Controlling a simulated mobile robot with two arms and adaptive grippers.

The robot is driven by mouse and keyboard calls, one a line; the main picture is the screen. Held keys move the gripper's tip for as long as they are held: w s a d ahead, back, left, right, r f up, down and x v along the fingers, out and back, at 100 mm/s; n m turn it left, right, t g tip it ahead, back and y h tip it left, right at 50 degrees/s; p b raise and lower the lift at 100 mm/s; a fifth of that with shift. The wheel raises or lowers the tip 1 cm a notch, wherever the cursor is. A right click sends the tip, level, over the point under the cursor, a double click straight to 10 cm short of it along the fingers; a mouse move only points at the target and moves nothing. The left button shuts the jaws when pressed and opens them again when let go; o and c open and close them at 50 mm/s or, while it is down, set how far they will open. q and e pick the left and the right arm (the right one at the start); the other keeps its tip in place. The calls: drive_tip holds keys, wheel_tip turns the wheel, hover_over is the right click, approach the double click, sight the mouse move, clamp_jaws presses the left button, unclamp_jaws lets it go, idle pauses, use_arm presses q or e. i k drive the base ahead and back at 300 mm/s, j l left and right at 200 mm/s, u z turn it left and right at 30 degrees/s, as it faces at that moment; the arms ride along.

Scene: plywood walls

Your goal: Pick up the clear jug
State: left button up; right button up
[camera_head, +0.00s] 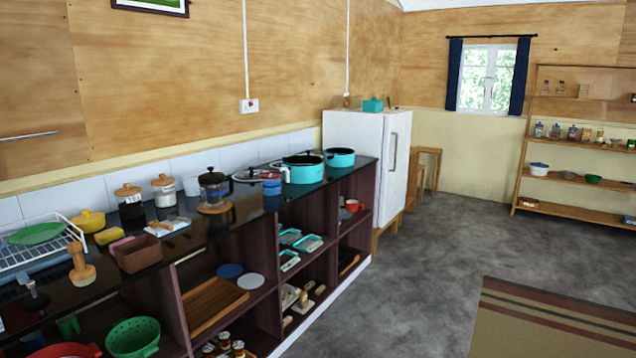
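A clear glass jug (213,192) with a black lid and black handle stands upright on the dark counter. A round wooden coaster (213,208) is under it. This is the only clear jug I can make out. Neither of my grippers shows in the head view, so nothing is seen touching the jug.
Jars (131,203) and a brown box (138,254) stand left of the jug; teal pots (303,169) stand to its right. The dark counter (235,224) has open shelves below. A white fridge (365,150) stands at its far end. The grey floor (410,290) is clear.

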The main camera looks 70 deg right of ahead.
sight(272, 176)
drive_tip(key=z, duration=2.15)
drive_tip(key=i+l, duration=0.1)
drive_tip(key=i, duration=0.5)
drive_tip(key=i+u, duration=0.15)
drive_tip(key=i, duration=0.5)
